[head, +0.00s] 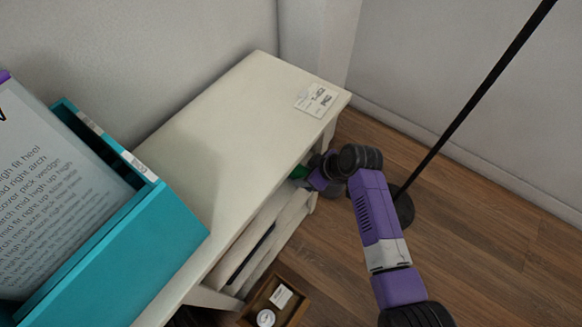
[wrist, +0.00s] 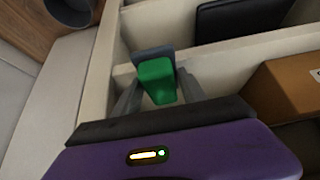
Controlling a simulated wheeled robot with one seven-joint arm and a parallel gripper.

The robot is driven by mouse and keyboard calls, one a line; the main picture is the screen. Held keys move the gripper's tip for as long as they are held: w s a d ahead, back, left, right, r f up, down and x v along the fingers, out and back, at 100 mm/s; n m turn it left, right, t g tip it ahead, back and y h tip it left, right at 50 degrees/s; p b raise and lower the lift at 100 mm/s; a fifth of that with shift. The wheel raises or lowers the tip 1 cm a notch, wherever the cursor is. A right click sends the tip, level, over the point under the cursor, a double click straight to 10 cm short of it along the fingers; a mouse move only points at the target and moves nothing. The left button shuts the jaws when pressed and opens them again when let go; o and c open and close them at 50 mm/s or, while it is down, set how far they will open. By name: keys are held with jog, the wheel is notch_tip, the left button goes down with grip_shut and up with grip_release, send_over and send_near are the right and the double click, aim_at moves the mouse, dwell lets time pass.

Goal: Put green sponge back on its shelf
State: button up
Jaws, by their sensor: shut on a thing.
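The green sponge (wrist: 157,82) is a small green block between the two fingers of my gripper (wrist: 158,88) in the wrist view. My gripper is shut on it. In the wrist view the sponge is over a cream divider (wrist: 210,55) of the shelf compartments. I cannot tell whether it touches the shelf.
A dark flat item (wrist: 240,18) lies in a neighbouring compartment. A brown box (wrist: 285,88) is at the right in the wrist view. A wooden tray (head: 288,312) with a white round item sits low in front. A black pole (head: 470,105) stands right of the unit. A teal box (head: 130,260) is at left.

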jog(key=w+a, duration=0.1)
jog(key=a, duration=0.1)
jog(key=w+a+b, duration=0.1)
jog(key=w+a, duration=0.1)
jog(key=shift+w, duration=0.15)
jog(key=shift+f, duration=0.1)
jog(key=shift+f, duration=0.1)
jog(key=o, duration=1.2)
jog(key=shift+d+r, duration=0.1)
jog(key=shift+r, duration=0.15)
jog(key=shift+s+d+r+p, duration=0.1)
jog(key=shift+s+d+p, duration=0.3)
jog(key=shift+s+d, duration=1.1)
jog(key=shift+s+d+r+p, duration=0.15)
jog(key=shift+s+d+p, duration=0.2)
jog(key=shift+s+d, duration=1.15)
jog(key=shift+s+d+r+p, duration=0.1)
jog(key=shift+s+d+p, duration=0.3)
jog(key=shift+s+d, duration=1.1)
